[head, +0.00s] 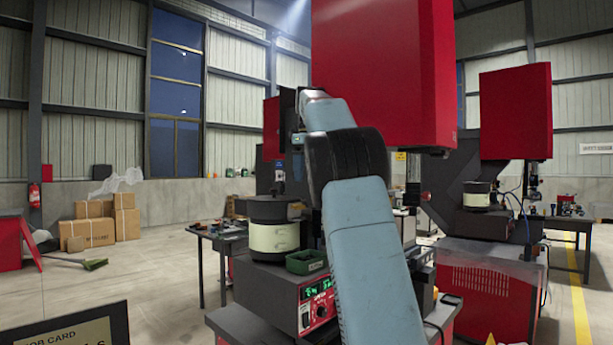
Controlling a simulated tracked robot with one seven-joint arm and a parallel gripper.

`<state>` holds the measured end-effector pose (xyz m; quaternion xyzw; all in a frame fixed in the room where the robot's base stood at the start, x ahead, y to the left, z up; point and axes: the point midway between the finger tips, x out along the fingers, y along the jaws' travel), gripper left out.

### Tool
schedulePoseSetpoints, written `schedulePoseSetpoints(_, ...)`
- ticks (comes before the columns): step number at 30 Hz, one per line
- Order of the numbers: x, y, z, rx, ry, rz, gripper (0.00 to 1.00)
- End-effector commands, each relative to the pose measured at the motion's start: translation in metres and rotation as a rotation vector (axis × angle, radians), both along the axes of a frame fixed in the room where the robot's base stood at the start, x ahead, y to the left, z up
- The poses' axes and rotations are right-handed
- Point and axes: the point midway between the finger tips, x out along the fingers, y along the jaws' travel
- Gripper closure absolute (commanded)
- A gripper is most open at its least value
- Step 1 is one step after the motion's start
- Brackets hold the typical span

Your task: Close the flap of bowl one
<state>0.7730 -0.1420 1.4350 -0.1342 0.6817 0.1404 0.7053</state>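A bowl feeder with a dark top and a cream band (273,237) stands on a dark machine bench, left of my arm. A similar, smaller-looking feeder (477,196) stands on the machine farther right. No label shows which is bowl one, and I cannot make out a flap or its position on either. My light-blue arm (372,245) rises through the middle and bends at a black joint. Its far end is up and left, above and behind the near feeder in the picture. The gripper fingers cannot be made out there, and the arm hides part of the bench.
A green bin (306,262) sits beside the near feeder, above a red control box (318,304) with a lit display. A large red hood (383,70) hangs over the bench. A dark table (222,238) stands left. Open floor lies at left, with cartons (100,222) beyond.

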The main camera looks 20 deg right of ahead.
Motion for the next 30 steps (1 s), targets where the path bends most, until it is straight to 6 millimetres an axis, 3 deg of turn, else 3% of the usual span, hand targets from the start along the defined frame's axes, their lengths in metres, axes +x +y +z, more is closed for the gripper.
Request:
schedulePoseSetpoints(11, -0.001, 0.0, -0.001, 0.007, -0.001, 0.005, 0.28)
schedulePoseSetpoints(17, 0.004, 0.007, -0.025, 0.155, -0.054, 0.134, 0.28)
schedulePoseSetpoints(24, 0.013, 0.023, -0.065, 0.48, -0.303, 0.353, 0.28)
schedulePoseSetpoints(30, 0.018, 0.022, -0.081, 0.671, -0.615, 0.406, 0.28)
